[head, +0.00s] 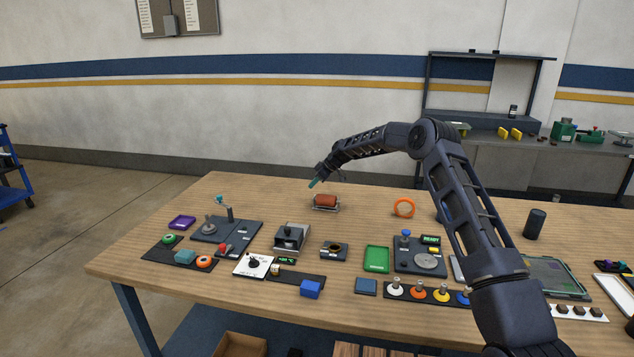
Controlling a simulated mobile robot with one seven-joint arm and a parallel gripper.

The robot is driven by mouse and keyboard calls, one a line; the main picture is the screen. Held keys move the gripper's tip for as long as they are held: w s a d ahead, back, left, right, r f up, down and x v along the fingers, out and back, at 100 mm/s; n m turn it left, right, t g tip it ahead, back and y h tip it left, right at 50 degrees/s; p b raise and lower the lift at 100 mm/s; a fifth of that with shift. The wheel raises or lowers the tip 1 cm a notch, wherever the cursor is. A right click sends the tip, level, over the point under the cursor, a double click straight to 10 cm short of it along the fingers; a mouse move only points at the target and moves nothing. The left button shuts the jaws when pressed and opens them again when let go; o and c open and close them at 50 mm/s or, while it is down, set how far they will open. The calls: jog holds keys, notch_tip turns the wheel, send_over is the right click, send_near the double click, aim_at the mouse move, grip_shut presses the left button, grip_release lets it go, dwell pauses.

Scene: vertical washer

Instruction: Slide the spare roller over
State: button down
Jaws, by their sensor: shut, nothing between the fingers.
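A reddish-brown cylinder (325,201), which looks like the roller, lies on its side in a small grey cradle near the back middle of the table in the head view. My gripper (313,183) is shut and empty, with its greenish tips pointing down. In the picture it is just above and to the left of the roller; I cannot tell the exact height or whether they touch. A dark upright cylinder (534,223) stands at the right; I cannot tell whether it is a roller too.
A grey block device (291,238), a black fixture with a brass ring (333,250) and a green tray (376,259) lie in front. The wooden tabletop (258,193) left of the roller is clear.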

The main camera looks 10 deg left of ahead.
jog(key=x, duration=0.6)
jog(key=shift+a+f, duration=0.1)
jog(key=shift+f, duration=0.05)
jog(key=shift+d, duration=2)
jog(key=d, duration=2)
jog(key=shift+d, duration=0.25)
jog(key=shift+a, duration=0.1)
